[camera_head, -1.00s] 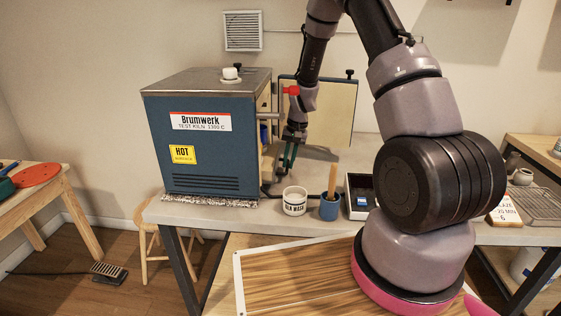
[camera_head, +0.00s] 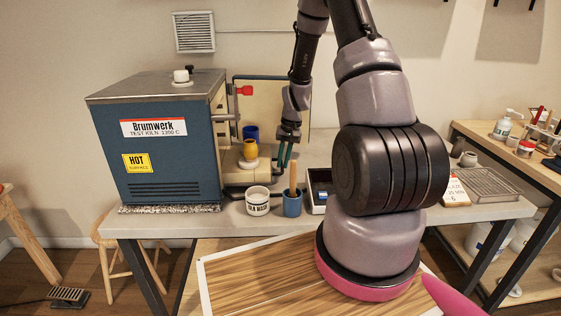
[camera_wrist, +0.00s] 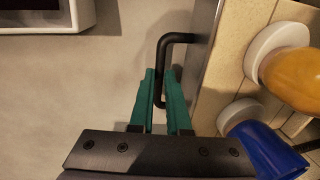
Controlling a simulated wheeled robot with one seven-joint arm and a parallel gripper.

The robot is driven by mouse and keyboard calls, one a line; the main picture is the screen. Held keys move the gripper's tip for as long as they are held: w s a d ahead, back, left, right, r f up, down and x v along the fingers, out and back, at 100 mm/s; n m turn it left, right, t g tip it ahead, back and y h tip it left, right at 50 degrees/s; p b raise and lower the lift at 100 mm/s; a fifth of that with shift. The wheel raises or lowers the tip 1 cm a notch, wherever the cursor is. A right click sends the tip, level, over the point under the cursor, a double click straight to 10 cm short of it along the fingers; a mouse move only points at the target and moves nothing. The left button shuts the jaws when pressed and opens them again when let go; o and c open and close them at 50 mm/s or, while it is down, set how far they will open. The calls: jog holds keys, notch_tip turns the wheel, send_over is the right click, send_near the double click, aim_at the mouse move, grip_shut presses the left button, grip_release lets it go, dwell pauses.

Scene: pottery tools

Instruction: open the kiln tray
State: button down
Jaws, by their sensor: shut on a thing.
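The blue kiln (camera_head: 165,150) stands at the left of the bench with its door (camera_head: 290,108) swung open. The kiln tray (camera_wrist: 228,70) sticks out of the kiln's right side, bearing a yellow pot (camera_head: 250,149) and a blue pot (camera_head: 250,132). Both pots also show in the wrist view, the yellow (camera_wrist: 292,80) and the blue (camera_wrist: 262,152), beside white round pieces. My gripper (camera_head: 285,154) is at the tray's outer end. In the wrist view its teal fingers (camera_wrist: 164,88) are shut on the black tray handle (camera_wrist: 178,38). Part of the tray is hidden in the head view.
A white cup (camera_head: 257,202), a blue cup with a wooden tool (camera_head: 292,204) and a dark open box (camera_head: 319,190) stand along the bench front, close to the tray. The grey bench top (camera_wrist: 90,90) beside the handle is clear.

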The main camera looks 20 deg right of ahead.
jog(key=c, duration=0.9)
grip_release()
jog(key=r, duration=0.3)
jog(key=d+r, duration=0.1)
jog(key=r, duration=0.3)
jog(key=d+r, duration=0.1)
jog(key=r, duration=0.2)
jog(key=shift+s+r, duration=0.3)
jog(key=shift+r, duration=0.05)
